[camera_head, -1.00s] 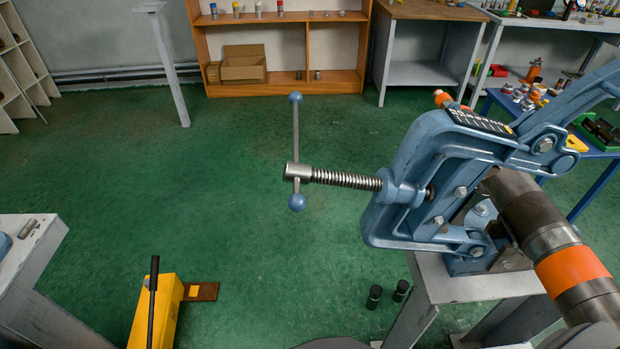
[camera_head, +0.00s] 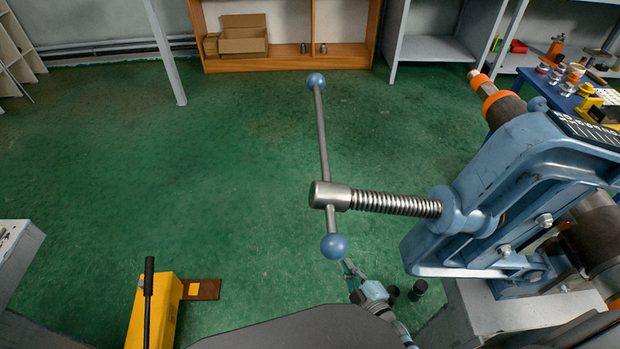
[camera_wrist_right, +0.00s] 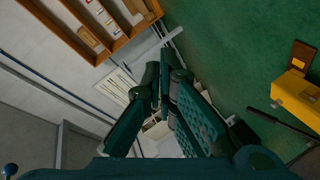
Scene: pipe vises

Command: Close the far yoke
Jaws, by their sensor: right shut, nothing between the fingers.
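The blue vise yoke (camera_head: 500,190) is at the right of the head view. It is tipped so that its steel screw (camera_head: 395,203) points left, about level. The screw's long handle bar (camera_head: 322,135) has a blue ball (camera_head: 334,246) at each end. A dark pipe (camera_head: 598,235) shows behind the yoke at the right edge. My right gripper (camera_head: 348,268) is shut and empty, just below the handle's lower ball; whether they touch I cannot tell. Its dark fingers (camera_wrist_right: 165,78) are together in the wrist view. My left gripper is not in view.
The vise stands on a grey stand (camera_head: 510,312). A yellow tool with a black lever (camera_head: 160,310) is on the green floor at lower left. A wooden shelf (camera_head: 285,62) and a blue table (camera_head: 560,98) stand at the back. The floor left of the handle is clear.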

